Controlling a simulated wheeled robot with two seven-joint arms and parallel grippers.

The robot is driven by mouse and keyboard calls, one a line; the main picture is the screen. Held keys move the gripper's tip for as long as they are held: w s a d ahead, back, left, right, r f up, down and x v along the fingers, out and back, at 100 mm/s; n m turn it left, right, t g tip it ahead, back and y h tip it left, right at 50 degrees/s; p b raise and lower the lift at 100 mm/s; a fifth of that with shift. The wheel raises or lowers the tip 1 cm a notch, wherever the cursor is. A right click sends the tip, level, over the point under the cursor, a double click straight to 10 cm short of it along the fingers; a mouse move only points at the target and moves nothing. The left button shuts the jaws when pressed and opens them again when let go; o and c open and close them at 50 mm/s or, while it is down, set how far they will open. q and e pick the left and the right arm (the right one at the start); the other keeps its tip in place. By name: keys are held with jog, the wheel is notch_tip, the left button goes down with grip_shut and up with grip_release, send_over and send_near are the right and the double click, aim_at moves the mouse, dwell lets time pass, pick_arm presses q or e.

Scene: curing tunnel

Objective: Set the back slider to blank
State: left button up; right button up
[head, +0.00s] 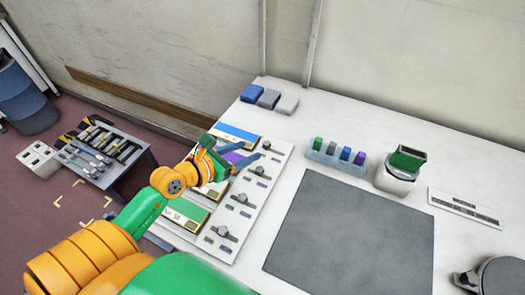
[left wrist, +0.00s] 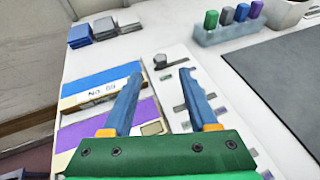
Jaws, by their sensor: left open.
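A white slider panel (head: 240,212) lies along the left part of the bench, with dark sliders in a column. The back slider (head: 266,146) is at the panel's far end; in the left wrist view its round grey knob (left wrist: 161,60) shows just beyond my fingertips. My left gripper (head: 251,151) is open and empty, its blue fingers pointing toward that slider from over the panel's left side. In the left wrist view the fingertips (left wrist: 160,73) stand apart, short of the knob and apparently not touching it. The slider's setting marks are too small to read.
Coloured cards, blue (head: 237,134) and green (head: 184,210) among them, lie left of the sliders. Blue and grey blocks (head: 269,98) sit behind. A rack (head: 336,156) of coloured pieces, a green-topped container (head: 398,172) and a grey mat (head: 352,232) are right.

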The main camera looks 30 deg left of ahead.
aim_at(267, 143)
pick_arm(q)
jog(key=x, duration=0.7)
grip_shut()
jog(key=shift+r, duration=0.1)
dwell(1.2)
